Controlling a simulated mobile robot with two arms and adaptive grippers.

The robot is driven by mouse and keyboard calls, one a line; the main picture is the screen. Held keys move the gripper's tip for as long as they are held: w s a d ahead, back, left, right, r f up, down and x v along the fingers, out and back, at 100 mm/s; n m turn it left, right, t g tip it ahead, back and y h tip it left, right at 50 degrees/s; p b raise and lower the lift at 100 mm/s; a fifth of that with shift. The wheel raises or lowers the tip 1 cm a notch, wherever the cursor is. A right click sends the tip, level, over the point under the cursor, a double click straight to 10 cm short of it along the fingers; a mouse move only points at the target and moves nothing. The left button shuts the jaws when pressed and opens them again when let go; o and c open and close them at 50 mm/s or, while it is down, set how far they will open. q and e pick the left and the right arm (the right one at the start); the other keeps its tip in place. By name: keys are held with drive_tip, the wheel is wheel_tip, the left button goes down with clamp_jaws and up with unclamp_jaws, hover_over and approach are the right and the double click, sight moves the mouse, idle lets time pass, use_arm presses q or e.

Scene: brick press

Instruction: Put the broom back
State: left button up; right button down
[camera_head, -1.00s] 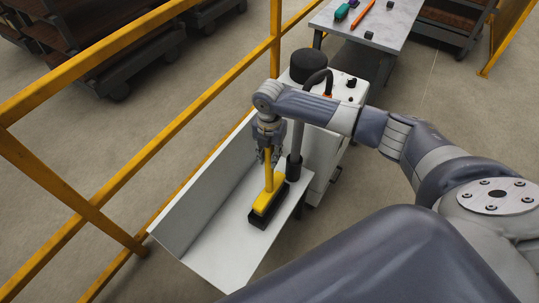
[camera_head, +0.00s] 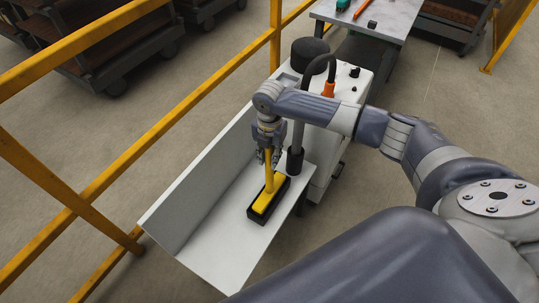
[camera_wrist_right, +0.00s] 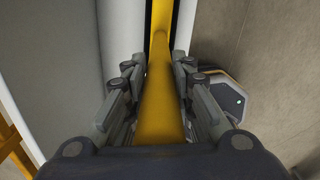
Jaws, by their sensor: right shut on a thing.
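The broom (camera_head: 266,199) has a yellow handle and a yellow block head. Its handle stands nearly upright, and its head sits low inside the rim of a black holder (camera_head: 254,217) on a white shelf (camera_head: 222,248). Whether the bristles touch the holder's floor is hidden. My right gripper (camera_head: 268,157) is shut on the upper handle, above the head. In the right wrist view, the yellow handle (camera_wrist_right: 160,100) runs between the two fingers. My left gripper is not in view.
A white upright panel (camera_head: 195,195) borders the shelf's left side. A dark post (camera_head: 295,160) stands close right of the gripper, by a white machine (camera_head: 345,90). A yellow railing (camera_head: 120,165) runs along the left. A table (camera_head: 385,15) stands behind.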

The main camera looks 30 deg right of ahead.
drive_tip(key=shift+w+f+b, duration=0.1)
drive_tip(key=shift+f+b, duration=0.2)
drive_tip(key=shift+f, duration=0.25)
drive_tip(key=c, duration=1.3)
unclamp_jaws()
wheel_tip(320, 180, up, 12)
